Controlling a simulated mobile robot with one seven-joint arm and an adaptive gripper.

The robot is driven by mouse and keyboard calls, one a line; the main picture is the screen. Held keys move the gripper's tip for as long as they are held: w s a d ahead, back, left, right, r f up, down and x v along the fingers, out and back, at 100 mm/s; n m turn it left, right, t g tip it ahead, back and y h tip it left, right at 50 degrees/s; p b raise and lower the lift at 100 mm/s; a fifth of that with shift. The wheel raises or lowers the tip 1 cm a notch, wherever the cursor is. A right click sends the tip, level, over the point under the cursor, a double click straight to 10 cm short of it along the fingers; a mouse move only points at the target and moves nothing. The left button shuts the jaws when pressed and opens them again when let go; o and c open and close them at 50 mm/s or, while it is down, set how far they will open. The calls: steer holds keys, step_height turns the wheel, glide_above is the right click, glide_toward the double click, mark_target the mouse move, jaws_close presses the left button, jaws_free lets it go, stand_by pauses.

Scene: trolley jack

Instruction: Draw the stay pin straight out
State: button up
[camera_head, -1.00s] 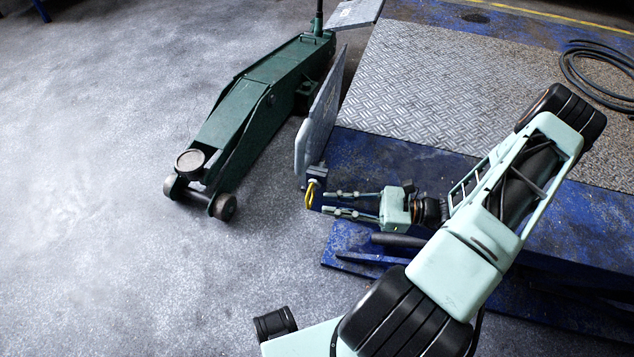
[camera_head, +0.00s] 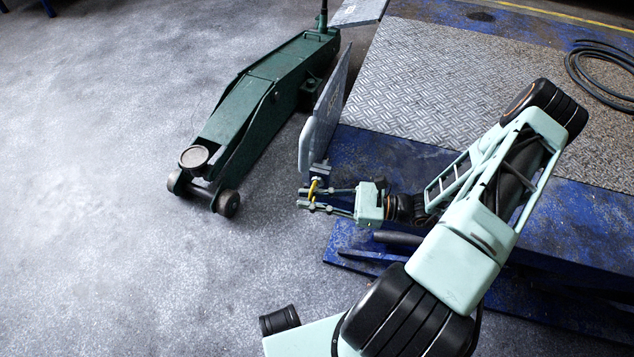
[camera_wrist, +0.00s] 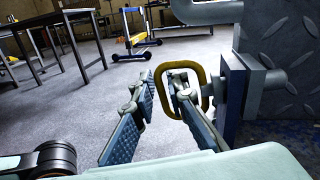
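The stay pin shows as a yellow loop handle (camera_wrist: 204,84) in the wrist view, beside a dark blue block (camera_wrist: 239,88) with a grey rod. Its shank is hidden. My gripper (camera_wrist: 160,92) is open, with a clear gap between its ribbed fingers. The right finger overlaps the loop's outline; I cannot tell whether it passes through the loop or lies in front of it. In the head view, the yellow loop (camera_head: 313,188) is by the fingertips of my gripper (camera_head: 301,197), at the lower end of an upright grey plate (camera_head: 318,122).
A green trolley jack (camera_head: 257,95) stands on the floor to the left. A blue platform with a chequered steel top (camera_head: 420,85) lies right, with a coiled black hose (camera_head: 590,75) on it. Floor (camera_head: 110,200) at left is clear. Tables (camera_wrist: 85,25) stand far off.

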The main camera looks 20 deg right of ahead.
jaws_close()
